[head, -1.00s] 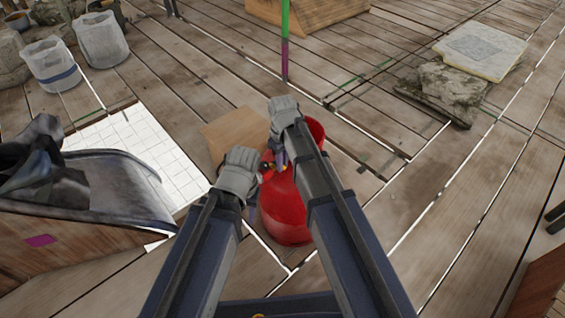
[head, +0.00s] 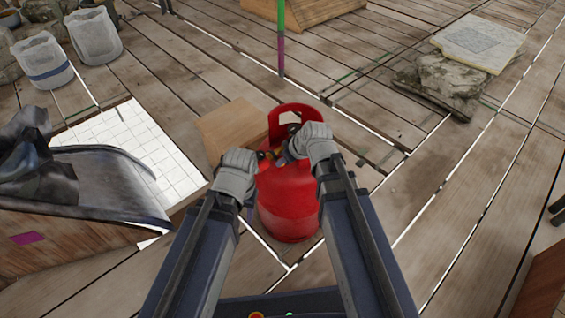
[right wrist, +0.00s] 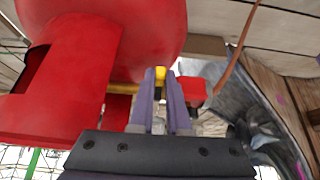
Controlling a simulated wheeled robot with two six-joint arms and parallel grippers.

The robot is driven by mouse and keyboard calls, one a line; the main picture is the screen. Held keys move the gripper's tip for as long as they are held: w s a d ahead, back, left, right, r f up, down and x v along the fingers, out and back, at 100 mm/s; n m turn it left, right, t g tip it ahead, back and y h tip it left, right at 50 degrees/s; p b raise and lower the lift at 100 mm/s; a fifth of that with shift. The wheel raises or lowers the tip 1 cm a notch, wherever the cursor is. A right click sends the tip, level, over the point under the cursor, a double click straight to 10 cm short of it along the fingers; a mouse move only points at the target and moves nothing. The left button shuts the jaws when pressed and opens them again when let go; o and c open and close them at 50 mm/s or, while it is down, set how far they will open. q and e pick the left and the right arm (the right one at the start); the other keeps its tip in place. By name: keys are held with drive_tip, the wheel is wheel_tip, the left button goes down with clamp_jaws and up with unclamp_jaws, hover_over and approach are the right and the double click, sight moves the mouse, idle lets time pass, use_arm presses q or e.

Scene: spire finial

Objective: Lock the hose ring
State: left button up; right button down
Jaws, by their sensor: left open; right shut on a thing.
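A red gas cylinder (head: 287,199) stands upright on the planks, with a red collar handle (head: 298,110) behind its valve. My left gripper (head: 262,160) is open at the left side of the valve; its fingertips are hard to make out. My right gripper (head: 289,152) is at the valve's right side. In the right wrist view its two purple-grey fingers (right wrist: 160,100) are shut on a small yellow part (right wrist: 160,74). I cannot tell for sure whether this is the hose ring. A red block-like part (right wrist: 192,90) sits just right of the fingers. A thin brown hose (right wrist: 239,45) shows beyond.
A cardboard-brown box (head: 229,131) is behind the cylinder on the left. A grey-covered wooden crate (head: 90,190) and a white tiled sheet (head: 130,140) lie left. A green and purple pole (head: 281,45) stands behind.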

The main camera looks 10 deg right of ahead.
use_arm(q)
drive_tip(key=shift+f+b, duration=0.45)
drive_tip(key=shift+f, duration=0.25)
use_arm(e)
drive_tip(key=shift+s+f+t+y, duration=0.1)
drive_tip(key=shift+f+t+y, duration=0.15)
drive_tip(key=shift+t+y, duration=0.05)
drive_tip(key=c, duration=0.9)
unclamp_jaws()
use_arm(q)
drive_tip(key=shift+r, duration=0.15)
use_arm(e)
drive_tip(key=shift+r, duration=0.15)
